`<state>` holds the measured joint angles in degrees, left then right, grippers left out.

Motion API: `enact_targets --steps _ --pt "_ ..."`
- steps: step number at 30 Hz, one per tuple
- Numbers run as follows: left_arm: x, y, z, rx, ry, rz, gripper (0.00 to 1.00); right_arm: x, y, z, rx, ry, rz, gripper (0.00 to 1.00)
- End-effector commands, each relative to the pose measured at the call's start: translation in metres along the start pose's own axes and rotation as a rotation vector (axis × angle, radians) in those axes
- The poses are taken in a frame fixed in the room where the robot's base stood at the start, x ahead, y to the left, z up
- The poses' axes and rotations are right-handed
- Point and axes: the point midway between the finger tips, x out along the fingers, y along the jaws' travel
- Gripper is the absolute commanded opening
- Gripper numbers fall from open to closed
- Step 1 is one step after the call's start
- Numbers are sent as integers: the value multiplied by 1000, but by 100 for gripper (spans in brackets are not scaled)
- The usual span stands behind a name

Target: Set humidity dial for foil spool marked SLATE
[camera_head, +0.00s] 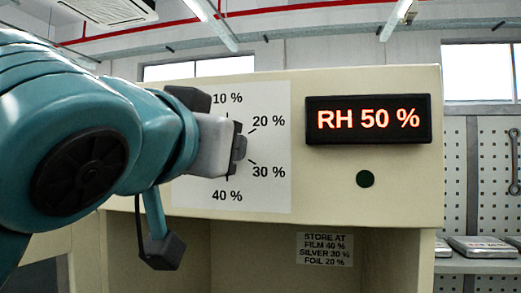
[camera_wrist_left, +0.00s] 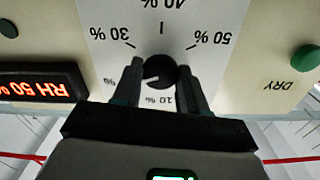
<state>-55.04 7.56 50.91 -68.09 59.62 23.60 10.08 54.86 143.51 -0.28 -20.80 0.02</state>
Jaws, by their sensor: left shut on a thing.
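The black round humidity dial (camera_wrist_left: 160,72) sits on a white scale plate (camera_head: 265,185) on the cabinet front. In the left wrist view, which is upside down, my left gripper (camera_wrist_left: 160,85) has a finger on each side of the dial and is shut on it. The dial's white pointer line points left and slightly down, towards a label half hidden by a finger. In the head view my left gripper (camera_head: 240,148) covers the dial. The display (camera_head: 368,119) reads RH 50 %. A label (camera_head: 325,249) reads film 40 %, silver 30 %, foil 20 %. No spool shows.
A dark green round spot (camera_head: 366,179) is below the display. A green button (camera_wrist_left: 306,57) marked DRY is at the right of the left wrist view. The cabinet (camera_head: 420,195) has an open recess below. A perforated board with a wrench (camera_head: 514,160) stands at right.

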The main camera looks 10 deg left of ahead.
Motion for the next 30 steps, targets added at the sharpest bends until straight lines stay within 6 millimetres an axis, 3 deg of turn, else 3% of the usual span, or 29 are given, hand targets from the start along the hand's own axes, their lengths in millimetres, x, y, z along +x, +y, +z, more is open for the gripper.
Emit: enact_targets --steps 10,26,27,29,30 --pt "0 2 4 -130 -11 2 12 5 2 0 0 0 0 43" --pt "1 2 4 -149 -12 2 12 5 2 0 0 0 0 43" --pt "1 2 3 -149 -11 2 52 5 2 0 0 0 0 43" --pt "1 2 3 -149 -10 2 67 5 2 0 0 0 0 43" --pt "0 2 3 -149 -9 2 67 5 2 0 0 0 0 43"
